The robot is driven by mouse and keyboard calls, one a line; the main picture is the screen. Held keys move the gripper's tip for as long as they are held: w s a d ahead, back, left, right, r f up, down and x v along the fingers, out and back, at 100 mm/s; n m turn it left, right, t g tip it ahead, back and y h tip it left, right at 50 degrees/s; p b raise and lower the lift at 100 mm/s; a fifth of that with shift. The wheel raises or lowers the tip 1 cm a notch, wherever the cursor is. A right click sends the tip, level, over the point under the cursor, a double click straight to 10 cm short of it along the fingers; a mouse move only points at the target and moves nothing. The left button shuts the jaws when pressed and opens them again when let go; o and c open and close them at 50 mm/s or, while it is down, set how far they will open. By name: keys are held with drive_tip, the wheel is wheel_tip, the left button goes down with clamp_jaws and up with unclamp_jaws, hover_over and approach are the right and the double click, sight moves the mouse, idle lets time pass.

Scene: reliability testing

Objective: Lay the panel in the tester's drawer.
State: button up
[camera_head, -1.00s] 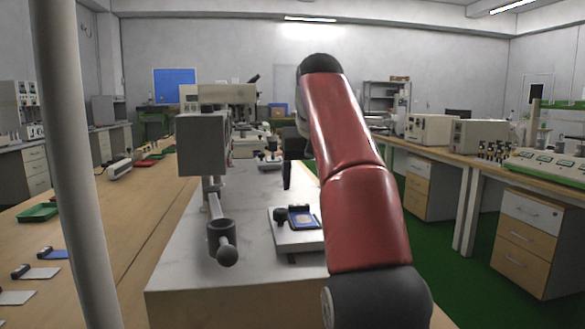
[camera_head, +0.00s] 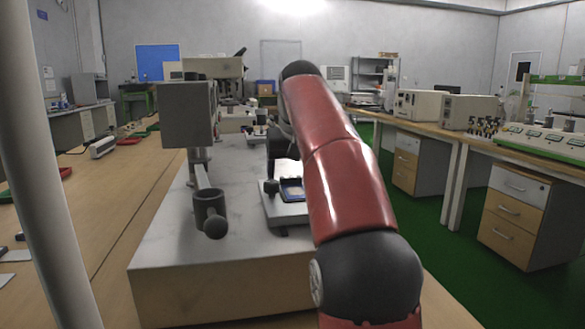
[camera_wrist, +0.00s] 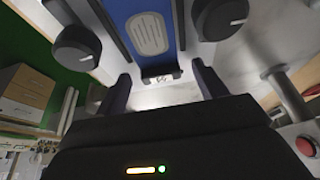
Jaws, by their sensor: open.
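A blue panel-like piece with a pale slotted oval (camera_wrist: 150,35) shows at the top of the wrist view. It lies between dark rails, with black round knobs on both sides. I cannot tell for certain whether this platform is the tester's drawer. My gripper (camera_wrist: 160,82) is open, its two dark fingers apart with nothing held between them, just short of the blue piece. In the head view my red arm hides most of the gripper.
A grey box on a post (camera_head: 187,115) and a ball-ended lever (camera_head: 215,228) stand left of the platform on the pale bench slab (camera_head: 165,245). A red button (camera_wrist: 305,146) shows at the wrist view's right. More benches with instruments (camera_head: 470,112) stand right.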

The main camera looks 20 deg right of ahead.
sight(292, 185)
drive_tip(key=c, duration=1.1)
drive_tip(key=shift+o, duration=0.2)
drive_tip(key=shift+r+p, duration=0.95)
drive_tip(key=shift+r, duration=0.6)
